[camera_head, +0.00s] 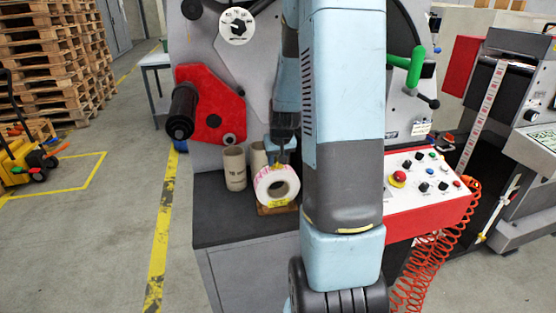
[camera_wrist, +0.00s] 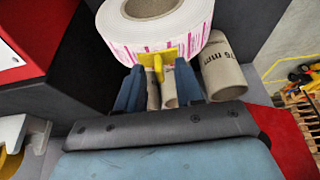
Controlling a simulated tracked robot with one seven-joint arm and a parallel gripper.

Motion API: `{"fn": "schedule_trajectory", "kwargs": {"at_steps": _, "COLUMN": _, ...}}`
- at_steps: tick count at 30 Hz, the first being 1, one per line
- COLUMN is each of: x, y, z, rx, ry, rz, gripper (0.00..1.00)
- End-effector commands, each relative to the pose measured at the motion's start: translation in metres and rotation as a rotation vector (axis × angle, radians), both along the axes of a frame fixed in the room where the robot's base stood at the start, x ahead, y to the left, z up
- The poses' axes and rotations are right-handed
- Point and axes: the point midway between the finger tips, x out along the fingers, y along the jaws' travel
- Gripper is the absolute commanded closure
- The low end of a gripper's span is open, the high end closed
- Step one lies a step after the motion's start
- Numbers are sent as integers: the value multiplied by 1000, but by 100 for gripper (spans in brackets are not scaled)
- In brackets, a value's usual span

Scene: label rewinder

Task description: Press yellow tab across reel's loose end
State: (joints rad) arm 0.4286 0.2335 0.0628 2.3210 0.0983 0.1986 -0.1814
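The reel (camera_head: 262,190) is a white roll of labels with pink print, standing on its rim on a small brown block on the dark bench. In the wrist view the reel (camera_wrist: 190,22) fills the top. The yellow tab (camera_wrist: 172,54) lies against the reel's rim, with a small grip fin standing out towards me. In the head view only a bit of yellow shows at the reel's top. My gripper (camera_wrist: 160,68) is just above the reel, its two fingers apart on either side of the fin, with gaps visible. The loose end's edge cannot be made out.
The dark bench top (camera_head: 215,222) is clear at the front left. A red control panel (camera_head: 425,190) is at right, and a red arm with a black roller (camera_head: 182,110) at left.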

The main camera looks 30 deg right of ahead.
Motion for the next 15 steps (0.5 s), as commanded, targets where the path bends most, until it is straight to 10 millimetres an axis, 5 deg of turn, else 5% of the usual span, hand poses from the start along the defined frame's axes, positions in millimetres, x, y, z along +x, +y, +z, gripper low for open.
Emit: {"fn": "schedule_trajectory", "kwargs": {"at_steps": 15, "x": -23, "y": 6, "z": 59, "rx": -2, "ry": -4, "rz": 0, "gripper": 64}}
